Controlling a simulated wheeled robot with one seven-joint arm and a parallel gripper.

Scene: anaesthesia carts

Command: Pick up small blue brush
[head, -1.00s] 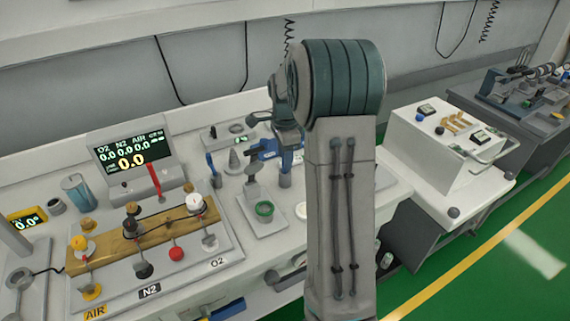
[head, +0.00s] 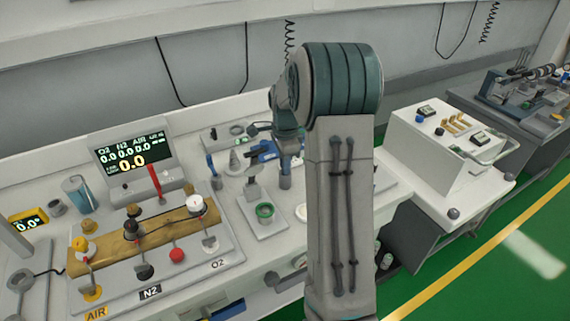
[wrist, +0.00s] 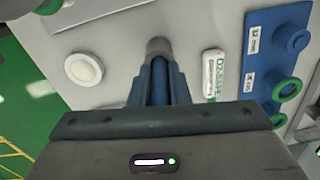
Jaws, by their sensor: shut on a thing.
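My gripper (wrist: 158,68) is shut on a slim dark blue piece with a grey rounded end, which I take to be the small blue brush (wrist: 160,80). The fingers stand on both sides of it and hide most of its length. Its grey end (wrist: 158,47) shows past the fingertips, over the pale worktop. I cannot tell whether it touches the worktop. In the head view my gripper (head: 288,148) hangs below my wrist above the bench, beside a blue clamp-like part, and the brush cannot be made out clearly there.
In the wrist view a white round knob (wrist: 84,69) lies left, and a white labelled tube (wrist: 213,75) and a blue block (wrist: 280,50) with a green ring lie right. In the head view a gas panel (head: 140,240) stands left and a white cart (head: 440,150) right.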

